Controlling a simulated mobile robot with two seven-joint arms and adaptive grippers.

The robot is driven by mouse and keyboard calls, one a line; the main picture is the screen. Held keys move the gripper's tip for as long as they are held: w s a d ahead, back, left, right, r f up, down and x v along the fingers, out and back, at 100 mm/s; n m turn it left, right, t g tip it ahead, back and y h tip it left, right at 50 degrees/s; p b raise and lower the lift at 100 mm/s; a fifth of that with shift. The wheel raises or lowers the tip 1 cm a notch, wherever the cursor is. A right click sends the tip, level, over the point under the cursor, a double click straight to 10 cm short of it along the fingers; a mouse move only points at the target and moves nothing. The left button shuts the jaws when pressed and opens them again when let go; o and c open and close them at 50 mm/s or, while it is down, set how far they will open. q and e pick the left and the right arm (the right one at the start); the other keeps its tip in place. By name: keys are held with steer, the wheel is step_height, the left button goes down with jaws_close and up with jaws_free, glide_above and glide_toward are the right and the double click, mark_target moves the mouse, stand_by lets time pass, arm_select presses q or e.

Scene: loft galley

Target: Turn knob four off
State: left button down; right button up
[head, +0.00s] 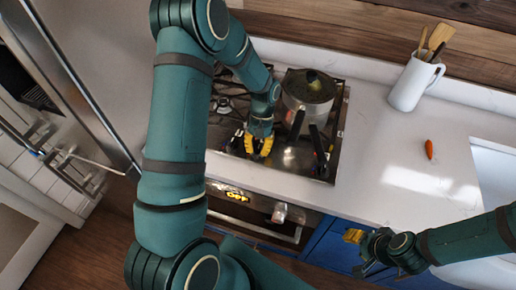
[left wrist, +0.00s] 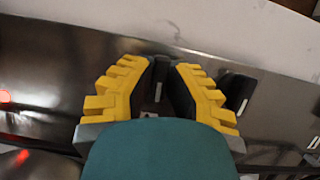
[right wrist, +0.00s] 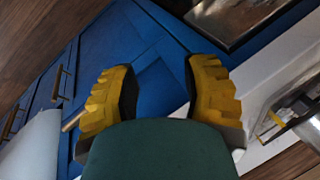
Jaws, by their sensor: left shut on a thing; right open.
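The steel cooktop (head: 222,133) has its row of dark knobs along the front edge. My left gripper (head: 259,146) reaches down to that front strip. In the left wrist view its yellow fingers (left wrist: 158,88) are shut on a black knob (left wrist: 158,92) with a pale mark, mostly hidden between the pads. Another black knob (left wrist: 237,92) stands just to the right, apart from the fingers. Red lights (left wrist: 5,96) glow at the left. I cannot read which number the held knob has. My right gripper (right wrist: 156,90) is open and empty in front of the blue cabinets (right wrist: 130,50).
A lidded pot (head: 308,98) and a pan (head: 292,158) with dark handles sit on the cooktop beside my left gripper. An oven below reads OFF (head: 237,196).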

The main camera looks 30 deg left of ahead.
arm_select(q)
steer(key=shift+f+m, duration=0.1)
steer(key=shift+m, duration=0.4)
steer(key=c, duration=0.9)
jaws_free()
steer(key=shift+c, duration=0.2)
steer(key=v, duration=1.2)
steer(key=shift+d, duration=0.2)
